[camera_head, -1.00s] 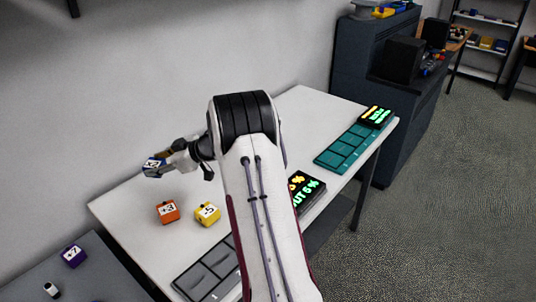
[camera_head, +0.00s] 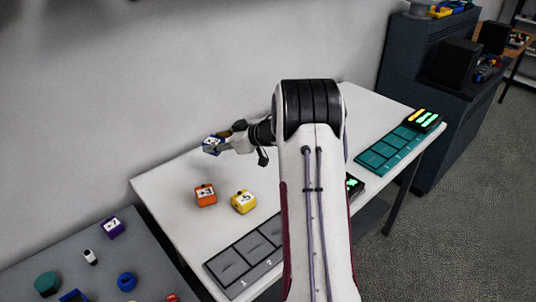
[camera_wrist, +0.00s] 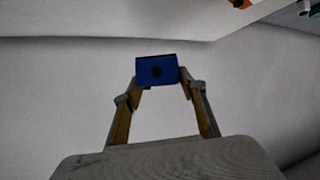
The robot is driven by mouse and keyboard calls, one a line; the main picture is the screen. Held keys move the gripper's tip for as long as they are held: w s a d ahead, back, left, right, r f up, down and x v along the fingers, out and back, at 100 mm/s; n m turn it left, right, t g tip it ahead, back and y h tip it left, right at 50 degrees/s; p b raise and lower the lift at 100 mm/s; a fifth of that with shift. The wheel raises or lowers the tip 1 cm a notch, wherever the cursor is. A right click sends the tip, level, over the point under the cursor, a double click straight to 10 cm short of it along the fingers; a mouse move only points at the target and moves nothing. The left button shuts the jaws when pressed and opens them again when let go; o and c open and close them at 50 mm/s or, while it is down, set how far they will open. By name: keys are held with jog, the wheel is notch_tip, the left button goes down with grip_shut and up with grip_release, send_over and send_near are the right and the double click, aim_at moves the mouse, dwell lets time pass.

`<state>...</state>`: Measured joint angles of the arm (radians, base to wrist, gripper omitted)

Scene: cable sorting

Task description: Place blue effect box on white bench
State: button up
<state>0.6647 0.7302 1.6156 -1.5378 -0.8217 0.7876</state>
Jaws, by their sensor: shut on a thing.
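The blue effect box (camera_head: 213,144) with a white label is held in my gripper (camera_head: 226,142), over the far left part of the white bench (camera_head: 172,184). The gap between box and bench top is hard to judge. An orange box (camera_head: 205,195) and a yellow box (camera_head: 243,201) stand on the bench in front of the gripper.
A dark slotted tray (camera_head: 232,266) lies along the bench's front edge, and a teal tray (camera_head: 386,152) lies at the right. A grey table (camera_head: 60,250) at lower left holds a purple box (camera_head: 112,227) and other items. The wall is close behind the bench.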

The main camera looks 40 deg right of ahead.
jog(key=shift+f, duration=3.1)
jog(key=shift+f, duration=1.9)
jog(key=o, duration=1.6)
jog(key=shift+f, duration=0.1)
jog(key=shift+s+d+r, duration=0.15)
jog(key=shift+s+r, duration=0.2)
jog(key=shift+s, duration=0.05)
jog(key=v, duration=1.1)
